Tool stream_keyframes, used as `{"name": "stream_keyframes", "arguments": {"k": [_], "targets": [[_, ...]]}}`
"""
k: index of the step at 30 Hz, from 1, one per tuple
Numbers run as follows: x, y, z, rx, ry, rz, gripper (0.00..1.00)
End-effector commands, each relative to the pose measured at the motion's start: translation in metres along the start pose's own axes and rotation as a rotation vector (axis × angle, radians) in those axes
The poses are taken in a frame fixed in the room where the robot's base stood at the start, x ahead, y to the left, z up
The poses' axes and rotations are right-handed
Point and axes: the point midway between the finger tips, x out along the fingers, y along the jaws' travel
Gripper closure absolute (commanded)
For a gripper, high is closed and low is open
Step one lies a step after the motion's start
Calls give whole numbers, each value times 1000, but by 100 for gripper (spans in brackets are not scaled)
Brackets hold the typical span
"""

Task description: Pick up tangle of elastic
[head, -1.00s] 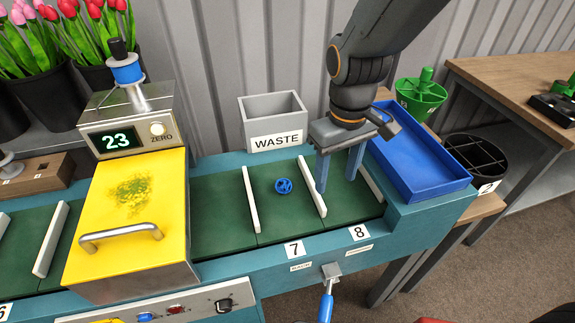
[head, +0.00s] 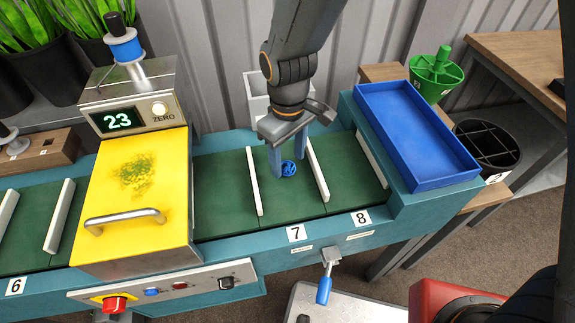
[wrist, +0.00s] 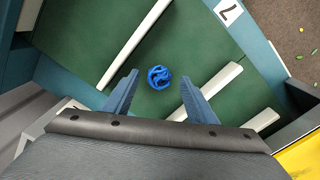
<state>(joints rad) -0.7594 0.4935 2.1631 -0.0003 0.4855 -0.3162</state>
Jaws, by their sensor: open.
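The tangle of elastic (head: 289,168) is a small blue ball of loops on the green belt, in bay 7 between two white dividers. It also shows in the wrist view (wrist: 159,77), just beyond the fingertips and near the middle of the gap between them. My gripper (head: 288,163) is over bay 7, pointing down, with its blue-grey fingers apart. In the wrist view my gripper (wrist: 158,95) is open and empty, with one finger on each side of the tangle's line. I cannot tell the exact height of the fingertips above the belt.
White dividers (head: 254,181) and (head: 317,168) flank the tangle closely. A grey waste bin (head: 257,98) stands behind, partly hidden by my arm. A blue tray (head: 415,135) is at the right end. The yellow-lidded scale box (head: 135,190) stands on the left.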

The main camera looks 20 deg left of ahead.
Motion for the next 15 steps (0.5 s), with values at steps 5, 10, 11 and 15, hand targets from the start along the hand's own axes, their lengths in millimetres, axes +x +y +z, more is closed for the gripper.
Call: {"name": "stream_keyframes", "arguments": {"k": [5, 10, 11, 15], "targets": [[18, 1, 1, 2, -2, -1, 48], [22, 1, 1, 3, 1, 0, 48], [22, 1, 1, 3, 1, 0, 48], [22, 1, 1, 3, 1, 0, 53]]}}
